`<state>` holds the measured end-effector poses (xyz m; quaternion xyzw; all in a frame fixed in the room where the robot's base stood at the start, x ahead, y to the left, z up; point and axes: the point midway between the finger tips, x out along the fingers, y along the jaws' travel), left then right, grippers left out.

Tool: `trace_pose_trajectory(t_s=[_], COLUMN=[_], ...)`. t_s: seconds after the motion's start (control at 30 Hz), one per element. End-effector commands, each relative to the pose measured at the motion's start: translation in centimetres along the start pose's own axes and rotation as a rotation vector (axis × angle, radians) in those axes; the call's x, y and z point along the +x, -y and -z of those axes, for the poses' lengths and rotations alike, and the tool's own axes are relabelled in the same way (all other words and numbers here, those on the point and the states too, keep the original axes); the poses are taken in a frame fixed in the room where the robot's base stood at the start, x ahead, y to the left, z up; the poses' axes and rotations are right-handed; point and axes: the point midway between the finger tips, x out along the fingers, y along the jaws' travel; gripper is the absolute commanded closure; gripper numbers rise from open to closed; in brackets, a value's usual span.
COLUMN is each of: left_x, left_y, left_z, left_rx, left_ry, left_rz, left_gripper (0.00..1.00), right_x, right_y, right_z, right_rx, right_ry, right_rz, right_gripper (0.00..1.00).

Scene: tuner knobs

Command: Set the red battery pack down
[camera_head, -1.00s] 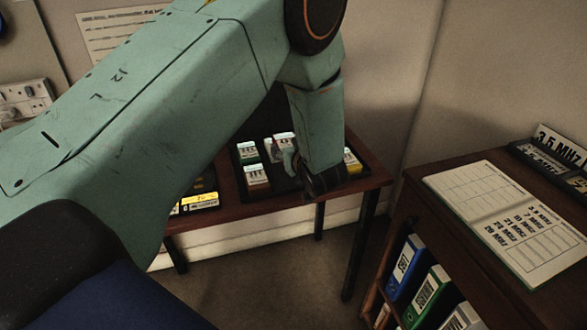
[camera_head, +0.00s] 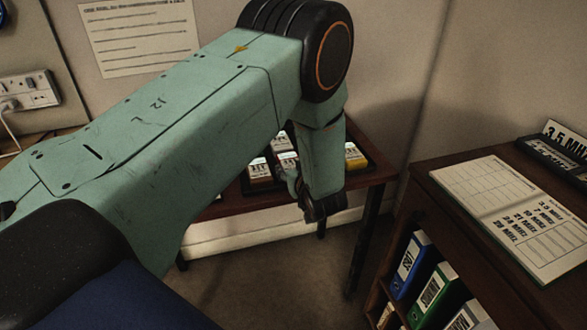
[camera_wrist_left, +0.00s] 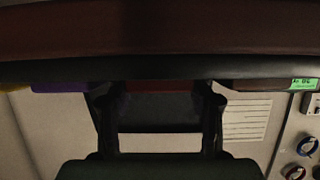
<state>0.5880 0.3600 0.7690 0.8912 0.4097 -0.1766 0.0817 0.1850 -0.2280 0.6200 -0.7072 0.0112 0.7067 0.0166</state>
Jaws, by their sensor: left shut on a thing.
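My left gripper (camera_head: 325,207) shows in the head view in front of the near edge of the small table (camera_head: 230,207), fingers toward the lower right. In the left wrist view its two fingers (camera_wrist_left: 160,103) stand either side of a dark red block, which I take for the red battery pack (camera_wrist_left: 160,86). The gripper is shut on it. The pack cannot be made out in the head view. In the wrist view the pack lies against a dark band; whether it touches it I cannot tell. My right gripper is not in view.
A dark tray on the small table holds several labelled packs (camera_head: 259,170), one yellow (camera_head: 356,156). The wrist view also shows a purple pack (camera_wrist_left: 60,87) and a green-labelled one (camera_wrist_left: 303,84). A wooden desk with an open logbook (camera_head: 515,215) stands at the right.

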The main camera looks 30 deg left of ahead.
Motion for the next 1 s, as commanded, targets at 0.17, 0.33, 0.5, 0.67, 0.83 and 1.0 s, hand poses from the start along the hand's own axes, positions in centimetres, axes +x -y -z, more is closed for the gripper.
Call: trace_pose_trajectory(t_s=[0.17, 0.33, 0.5, 0.67, 0.83, 1.0], left_x=[0.1, 0.1, -0.1, -1.5, -3.9, -6.3], left_y=[0.0, 0.0, 0.0, -0.1, -0.1, -0.1], left_z=[-0.2, -0.1, 0.2, 0.4, 0.5, 0.5], left_rx=[0.000, 0.000, 0.000, 0.003, 0.005, 0.003], left_ry=[0.000, 0.000, 0.000, 0.001, 0.000, 0.000], left_rz=[0.000, 0.000, 0.000, -0.002, -0.002, -0.002], left_gripper=[0.36, 0.36, 0.36, 0.36, 0.36, 0.36], right_x=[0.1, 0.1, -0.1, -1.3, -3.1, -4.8], right_y=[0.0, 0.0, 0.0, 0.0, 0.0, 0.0], right_z=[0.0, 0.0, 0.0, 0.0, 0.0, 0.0], right_rx=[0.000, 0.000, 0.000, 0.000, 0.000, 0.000], right_ry=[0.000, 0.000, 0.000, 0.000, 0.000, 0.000], right_rz=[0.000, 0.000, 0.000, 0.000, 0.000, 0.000], right_gripper=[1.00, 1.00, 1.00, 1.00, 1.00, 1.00])
